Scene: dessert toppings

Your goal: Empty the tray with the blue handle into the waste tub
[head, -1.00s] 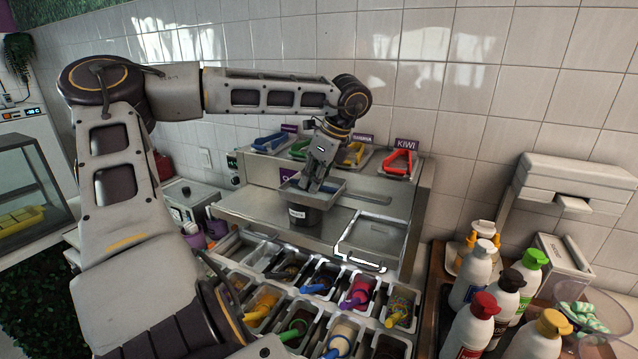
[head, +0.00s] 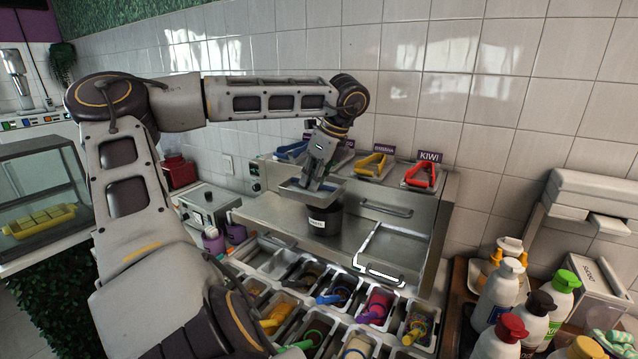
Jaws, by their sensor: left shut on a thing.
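My left gripper (head: 318,183) is shut on a shallow metal tray (head: 296,190). The fingers cover its grip, so I cannot tell the handle's colour. The tray is held above the dark round waste tub (head: 324,222), which has a white label, and hides part of its top. The tray looks close to level; its contents cannot be made out. The tub stands on the steel counter. Another blue handle (head: 291,149) shows on the back shelf behind my left arm. My right gripper is out of view.
Trays with yellow (head: 372,164) and red (head: 421,175) handles sit on the back shelf. A white-outlined empty rectangle (head: 384,272) lies right of the tub. Topping bins with coloured scoops (head: 377,307) line the front. Bottles (head: 497,290) crowd the right.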

